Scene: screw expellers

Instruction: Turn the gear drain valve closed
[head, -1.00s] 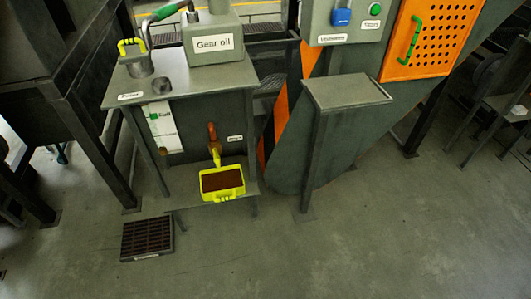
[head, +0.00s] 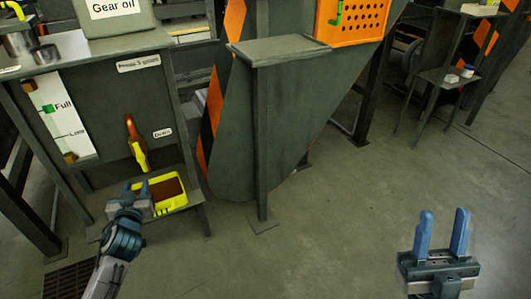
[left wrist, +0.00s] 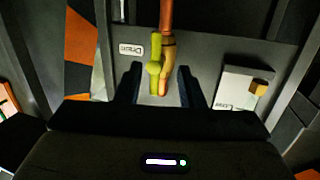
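The drain valve is an orange-brown pipe (head: 131,127) with a yellow handle (head: 139,153) on the grey cabinet front, left of the "Drain" label. In the left wrist view the handle (left wrist: 154,70) and pipe end (left wrist: 167,65) appear between my left gripper's two dark fingers, with gaps at both sides. My left gripper (head: 137,187) is open and empty, in front of and below the valve in the head view. Its exact distance to the handle is unclear. My right gripper (head: 444,215) is open and empty over the floor at the lower right.
A yellow tray (head: 184,202) of brown liquid stands below the valve, partly behind my left gripper. A white level gauge (head: 62,120) is left of the valve. A grey stand (head: 275,50) is to the right. The floor at centre right is clear.

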